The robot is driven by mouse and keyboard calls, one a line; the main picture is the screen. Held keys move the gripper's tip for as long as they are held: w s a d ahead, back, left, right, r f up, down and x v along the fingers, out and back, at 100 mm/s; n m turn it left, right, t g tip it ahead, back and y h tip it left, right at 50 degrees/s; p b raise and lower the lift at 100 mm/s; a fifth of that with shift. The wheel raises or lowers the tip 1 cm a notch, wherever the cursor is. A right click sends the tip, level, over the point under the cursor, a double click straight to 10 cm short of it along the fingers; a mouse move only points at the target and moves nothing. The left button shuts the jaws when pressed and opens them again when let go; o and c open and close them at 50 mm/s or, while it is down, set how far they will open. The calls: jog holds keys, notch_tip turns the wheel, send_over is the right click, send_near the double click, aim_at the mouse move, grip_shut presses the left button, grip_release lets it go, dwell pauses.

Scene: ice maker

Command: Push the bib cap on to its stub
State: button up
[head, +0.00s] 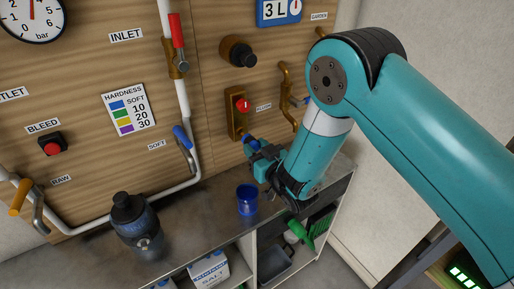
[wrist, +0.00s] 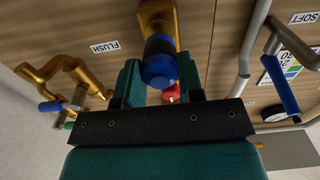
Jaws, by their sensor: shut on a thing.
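My gripper (head: 256,150) is in front of the wood panel, below the label in the middle of the board. It is shut on the blue bib cap (wrist: 158,68), which sits between the two green fingers in the wrist view. The cap shows only as a small blue patch (head: 249,141) in the head view. I cannot tell how far the cap covers the stub; my gripper hides the stub in the head view.
A red knob on a brass plate (head: 238,112) is just above my gripper. A brass valve (head: 287,97) is at its right. A blue cup (head: 247,199) and a dark bottle (head: 135,222) stand on the metal counter (head: 205,215). White pipework (head: 195,165) runs at left.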

jog(key=shift+p+x, duration=1.2)
jog(key=shift+p, duration=0.65)
jog(key=o, duration=1.2)
jog(key=shift+f, duration=0.1)
jog(key=shift+s+d+f+b, duration=0.15)
jog(key=shift+s+b, duration=0.1)
jog(key=shift+b, duration=0.4)
jog(key=b+v, duration=0.2)
jog(key=v, duration=0.3)
jog(key=b+v, duration=0.2)
jog(key=v, duration=0.4)
jog(key=b+v, duration=0.2)
jog(key=v, duration=0.4)
jog(key=shift+r, duration=0.25)
jog(key=shift+w, duration=0.15)
